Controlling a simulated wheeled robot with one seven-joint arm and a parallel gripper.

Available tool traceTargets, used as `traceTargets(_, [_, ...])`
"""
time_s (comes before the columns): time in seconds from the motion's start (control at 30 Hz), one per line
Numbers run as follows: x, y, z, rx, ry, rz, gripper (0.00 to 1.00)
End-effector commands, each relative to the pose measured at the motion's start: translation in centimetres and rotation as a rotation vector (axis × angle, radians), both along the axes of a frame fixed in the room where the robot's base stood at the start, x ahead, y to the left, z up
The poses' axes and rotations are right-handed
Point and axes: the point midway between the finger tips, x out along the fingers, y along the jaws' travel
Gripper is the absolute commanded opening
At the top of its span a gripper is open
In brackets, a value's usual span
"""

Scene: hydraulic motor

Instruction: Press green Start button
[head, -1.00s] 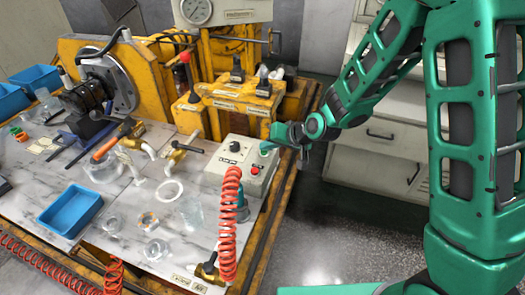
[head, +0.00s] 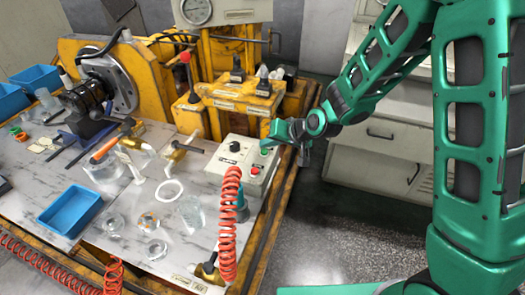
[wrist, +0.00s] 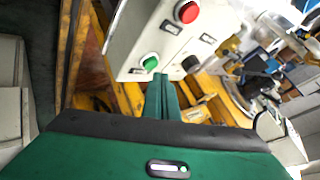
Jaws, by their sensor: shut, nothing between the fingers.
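The green Start button (head: 265,152) is on the grey control box (head: 222,172), at the end nearest my arm. In the wrist view the green button (wrist: 151,63) shows just beyond my fingertips, slightly left of them. My gripper (head: 268,143) is shut and empty, with its tips right beside the green button. In the wrist view the closed fingers (wrist: 160,77) point at the box face. I cannot tell whether they touch the button.
A red button (head: 255,170) and a black knob (head: 235,147) share the box. A coiled red hose (head: 229,225) stands in front of it. Yellow machinery (head: 235,100) rises behind. A blue tray (head: 70,210) lies on the table at left. Open floor is at right.

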Motion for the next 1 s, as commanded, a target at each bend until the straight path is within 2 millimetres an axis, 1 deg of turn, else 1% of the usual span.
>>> traceTargets(0.37, [0.0,0.0,0.3,0.001,-0.001,0.0,0.0])
traceTargets(0.8, [0.1,0.1,4.0,0.002,-0.003,0.001,0.0])
traceTargets(1.0, [0.0,0.1,5.1,0.001,-0.001,0.0,0.0])
